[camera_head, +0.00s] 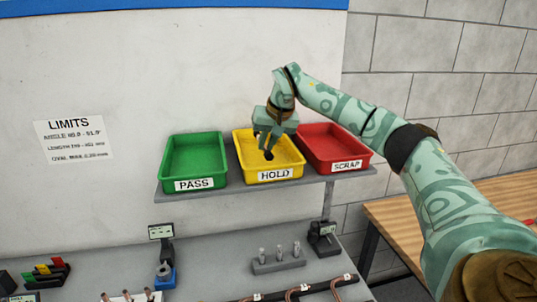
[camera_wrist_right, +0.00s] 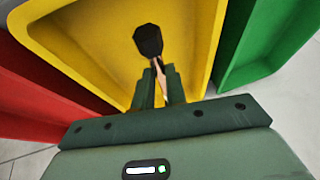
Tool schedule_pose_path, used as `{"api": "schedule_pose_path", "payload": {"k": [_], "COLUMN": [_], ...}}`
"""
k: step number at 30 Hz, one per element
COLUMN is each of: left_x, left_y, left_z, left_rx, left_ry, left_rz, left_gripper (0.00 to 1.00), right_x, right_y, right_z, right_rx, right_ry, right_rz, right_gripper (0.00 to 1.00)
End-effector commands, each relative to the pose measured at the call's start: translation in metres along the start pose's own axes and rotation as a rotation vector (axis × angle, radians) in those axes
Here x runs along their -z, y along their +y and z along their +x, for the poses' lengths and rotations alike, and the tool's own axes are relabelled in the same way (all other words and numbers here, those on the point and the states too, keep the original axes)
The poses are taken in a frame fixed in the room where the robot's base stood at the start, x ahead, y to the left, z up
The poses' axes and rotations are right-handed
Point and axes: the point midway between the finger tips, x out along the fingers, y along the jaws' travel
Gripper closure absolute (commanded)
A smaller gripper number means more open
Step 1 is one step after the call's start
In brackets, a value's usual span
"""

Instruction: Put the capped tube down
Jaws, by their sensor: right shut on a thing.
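My right gripper (camera_head: 265,143) is over the yellow HOLD bin (camera_head: 243,152), with its fingers pointing down into it. In the right wrist view the right gripper (camera_wrist_right: 161,88) is shut on the capped tube (camera_wrist_right: 149,42). The tube's black cap sticks out beyond the fingertips, and a little copper shows between the fingers. The cap also shows as a dark spot below the fingers in the head view. I cannot tell whether the cap touches the bin floor. My left gripper is not in view.
The green PASS bin (camera_head: 195,158) stands left of the HOLD bin and the red SCRAP bin (camera_head: 335,145) right of it, on a grey shelf (camera_head: 225,190). Below are gauges, a grey peg block (camera_head: 278,262) and copper tubes (camera_head: 300,291). A wooden table (camera_head: 420,215) is at the right.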

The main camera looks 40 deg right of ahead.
Motion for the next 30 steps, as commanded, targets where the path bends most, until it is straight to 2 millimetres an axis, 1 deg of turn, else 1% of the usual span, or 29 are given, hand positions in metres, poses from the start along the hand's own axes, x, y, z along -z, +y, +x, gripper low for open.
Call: {"api": "schedule_pose_path", "payload": {"k": [2, 3, 6, 9, 14, 15, 22, 25, 28, 30], "left_x": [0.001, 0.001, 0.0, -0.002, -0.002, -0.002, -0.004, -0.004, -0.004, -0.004], "left_y": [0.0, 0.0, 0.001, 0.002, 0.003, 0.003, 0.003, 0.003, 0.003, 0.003], "left_z": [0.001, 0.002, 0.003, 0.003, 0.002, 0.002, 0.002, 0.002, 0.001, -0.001], "left_rx": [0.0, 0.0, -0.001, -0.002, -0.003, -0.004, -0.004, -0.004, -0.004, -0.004], "left_ry": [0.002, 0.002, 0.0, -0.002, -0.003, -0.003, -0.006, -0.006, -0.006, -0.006], "left_rz": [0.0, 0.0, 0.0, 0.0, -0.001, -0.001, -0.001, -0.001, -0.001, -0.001], "left_gripper": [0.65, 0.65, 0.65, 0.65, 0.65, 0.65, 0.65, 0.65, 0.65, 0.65], "right_x": [0.0, -0.004, -0.009, -0.011, -0.011, -0.011, -0.011, -0.01, -0.01, -0.009], "right_y": [0.01, 0.01, 0.012, 0.013, 0.012, 0.012, 0.012, 0.012, 0.012, 0.012], "right_z": [0.011, 0.018, 0.031, 0.035, 0.035, 0.035, 0.035, 0.031, 0.019, 0.004], "right_rx": [-0.003, -0.002, -0.002, 0.0, -0.001, -0.001, -0.001, -0.001, -0.001, 0.0], "right_ry": [-0.002, -0.003, -0.003, 0.0, -0.001, -0.002, -0.001, 0.001, 0.002, 0.003], "right_rz": [0.003, 0.001, 0.0, 0.001, 0.001, 0.001, 0.001, 0.0, 0.001, 0.001], "right_gripper": [1.0, 1.0, 1.0, 1.0, 1.0, 0.77, 0.77, 0.77, 0.77, 0.77]}}
